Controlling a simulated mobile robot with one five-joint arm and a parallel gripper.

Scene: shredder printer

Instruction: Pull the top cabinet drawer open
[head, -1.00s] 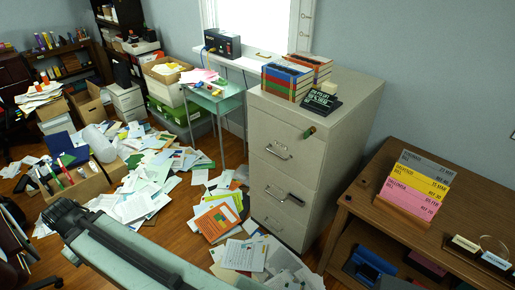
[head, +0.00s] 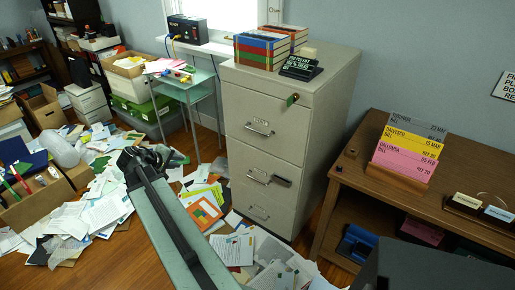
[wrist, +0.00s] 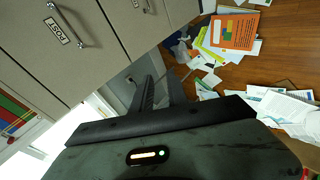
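The beige filing cabinet (head: 315,120) stands right of centre in the head view. Its top drawer (head: 240,108) is shut, with a metal handle (head: 258,130) below a label and a key (head: 292,99) at its upper right. In the wrist view, which is tilted, the top drawer (wrist: 30,55) is at the upper left, with its handle (wrist: 76,28) beside a label reading POST. My gripper (head: 150,158) is left of the cabinet in the head view, apart from the handle. In the wrist view its dark fingers (wrist: 160,92) point toward the floor beside the cabinet; their gap is unclear.
Papers (head: 95,210) cover the floor around. A wooden desk (head: 350,175) with coloured cards stands close on the right.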

